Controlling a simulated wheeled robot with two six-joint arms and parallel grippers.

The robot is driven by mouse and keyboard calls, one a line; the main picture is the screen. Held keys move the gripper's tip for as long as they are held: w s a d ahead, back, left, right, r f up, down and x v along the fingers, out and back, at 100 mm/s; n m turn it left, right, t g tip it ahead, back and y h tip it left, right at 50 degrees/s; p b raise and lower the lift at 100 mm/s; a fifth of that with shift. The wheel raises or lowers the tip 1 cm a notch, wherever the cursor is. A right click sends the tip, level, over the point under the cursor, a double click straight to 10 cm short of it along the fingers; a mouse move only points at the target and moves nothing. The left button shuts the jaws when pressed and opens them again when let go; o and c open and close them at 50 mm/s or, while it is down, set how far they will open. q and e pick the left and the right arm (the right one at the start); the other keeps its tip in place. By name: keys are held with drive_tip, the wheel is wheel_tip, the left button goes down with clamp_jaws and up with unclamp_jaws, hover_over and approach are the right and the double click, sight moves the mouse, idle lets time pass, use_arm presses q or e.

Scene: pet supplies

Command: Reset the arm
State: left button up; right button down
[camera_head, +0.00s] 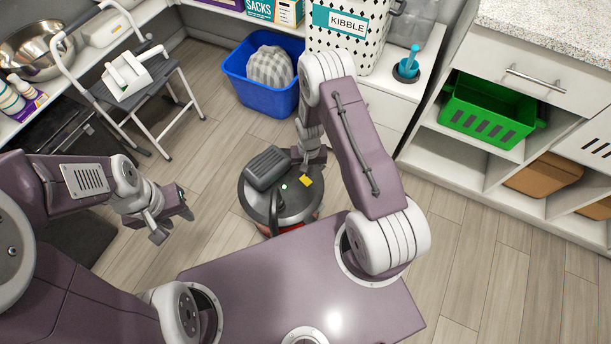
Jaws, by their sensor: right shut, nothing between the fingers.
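My left arm comes in from the left, and its gripper (173,226) is over the bare floor. Its two fingers look spread apart, with nothing seen between them. My right arm is raised and bends away from my base, its forearm reaching out and down.
A step stool (155,82) is at upper left. A kibble container (345,30) stands on a white cabinet. A green basket (487,111) sits in the right shelf unit. Floor at right is clear.

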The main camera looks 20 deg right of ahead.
drive_tip(key=shift+r, duration=0.2)
idle(0.3)
drive_tip(key=w+r+t, duration=0.3)
drive_tip(key=w+r, duration=0.4)
drive_tip(key=r, duration=0.6)
drive_tip(key=a+v, duration=0.2)
drive_tip(key=v, duration=0.7)
drive_tip(key=s+r+n+g, duration=0.1)
drive_tip(key=s+r+n, duration=0.2)
drive_tip(key=s, duration=1.4)
wheel_tip(320, 180, up, 23)
drive_tip(key=p, duration=2.3)
drive_tip(key=shift+s+g, duration=0.25)
drive_tip(key=shift+g, duration=0.15)
